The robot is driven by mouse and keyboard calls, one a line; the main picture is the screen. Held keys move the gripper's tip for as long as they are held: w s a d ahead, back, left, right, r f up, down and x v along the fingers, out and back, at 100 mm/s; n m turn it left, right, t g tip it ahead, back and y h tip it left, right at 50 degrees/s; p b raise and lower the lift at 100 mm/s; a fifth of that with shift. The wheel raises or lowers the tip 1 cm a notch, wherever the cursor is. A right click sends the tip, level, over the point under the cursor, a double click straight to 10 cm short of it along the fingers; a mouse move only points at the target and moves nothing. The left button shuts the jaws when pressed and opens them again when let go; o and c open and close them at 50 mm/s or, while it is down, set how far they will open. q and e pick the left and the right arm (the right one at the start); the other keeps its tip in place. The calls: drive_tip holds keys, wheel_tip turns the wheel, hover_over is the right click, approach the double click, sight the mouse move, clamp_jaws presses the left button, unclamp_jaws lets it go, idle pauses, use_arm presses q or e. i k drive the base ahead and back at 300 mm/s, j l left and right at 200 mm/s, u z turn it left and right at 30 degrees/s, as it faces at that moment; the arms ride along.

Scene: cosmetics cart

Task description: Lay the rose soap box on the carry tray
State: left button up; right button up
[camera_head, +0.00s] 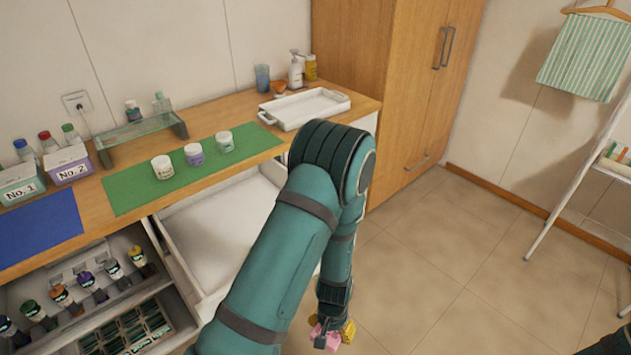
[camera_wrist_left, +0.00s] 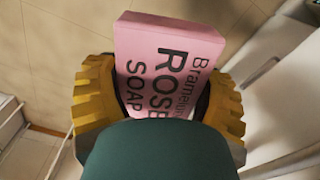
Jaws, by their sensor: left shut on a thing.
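The pink rose soap box (camera_wrist_left: 165,60) is held between the yellow fingers of my left gripper (camera_wrist_left: 158,100). Its black lettering faces the wrist camera and is partly hidden by the gripper's green body. In the head view, bits of the soap box (camera_head: 331,341) show low in the picture, with the left gripper (camera_head: 333,334) around it, over the floor in front of the counter. The white carry tray (camera_head: 305,107) sits empty on the right end of the wooden counter, beyond my left arm. My right gripper is not in view.
An open drawer (camera_head: 225,225) juts out below the counter, left of my arm. Several jars stand on the green mat (camera_head: 130,190). A pump bottle (camera_head: 296,70) and a blue tumbler (camera_head: 262,78) stand behind the tray. A wooden cabinet (camera_head: 400,90) rises to its right.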

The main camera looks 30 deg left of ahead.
sight(291, 116)
drive_tip(key=i, duration=1.25)
drive_tip(key=i+l+u, duration=0.1)
drive_tip(key=i, duration=1.15)
